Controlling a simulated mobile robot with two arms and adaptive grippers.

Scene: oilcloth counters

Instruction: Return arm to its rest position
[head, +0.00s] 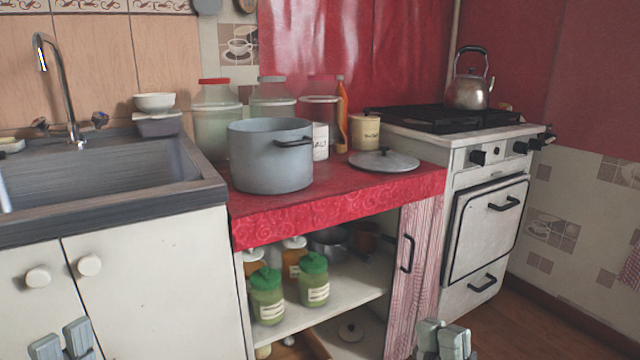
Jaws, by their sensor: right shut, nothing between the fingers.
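My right gripper (443,341) shows at the bottom edge, right of centre, in front of the lower cabinet's striped panel and the wooden floor. Its fingers are shut with nothing between them. My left gripper (62,341) shows at the bottom left, in front of the white sink cabinet doors (150,270). Only its finger ends are in view, close together, and I cannot tell whether they are shut. I see no object at its fingertips. Both arms behind the fingers are out of the picture.
A grey pot (270,160) and a lid (384,161) stand on the red counter (340,205). Green-lidded jars (267,297) sit on the open shelf below. A stove (485,210) with a kettle (469,88) is at the right. Floor (530,325) shows clear at lower right.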

